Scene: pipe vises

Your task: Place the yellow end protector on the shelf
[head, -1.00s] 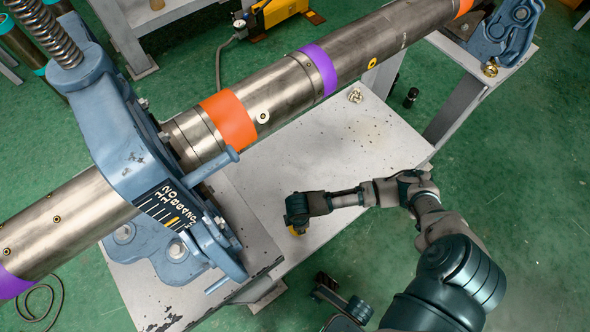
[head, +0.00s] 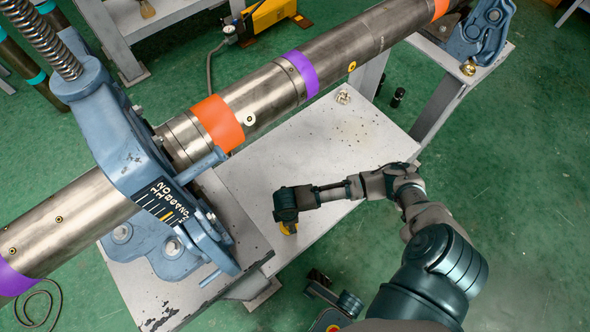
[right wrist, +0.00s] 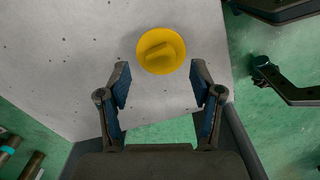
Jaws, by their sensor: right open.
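The yellow end protector (right wrist: 161,51) is a round disc with a raised grip bar on top. It lies on the pale grey shelf (right wrist: 70,60) near its edge. In the head view, a small part of the protector (head: 288,229) shows below my right gripper (head: 287,212), which hides the rest. In the right wrist view, my right gripper (right wrist: 163,88) is open, with a fingertip on either side of and just short of the protector. Nothing is between its fingers. The shelf (head: 330,135) also shows in the head view, under the long pipe.
A long steel pipe (head: 275,88) with orange and purple bands runs diagonally above the shelf. A blue pipe vise (head: 120,150) clamps it at left, and another vise (head: 480,30) stands top right.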

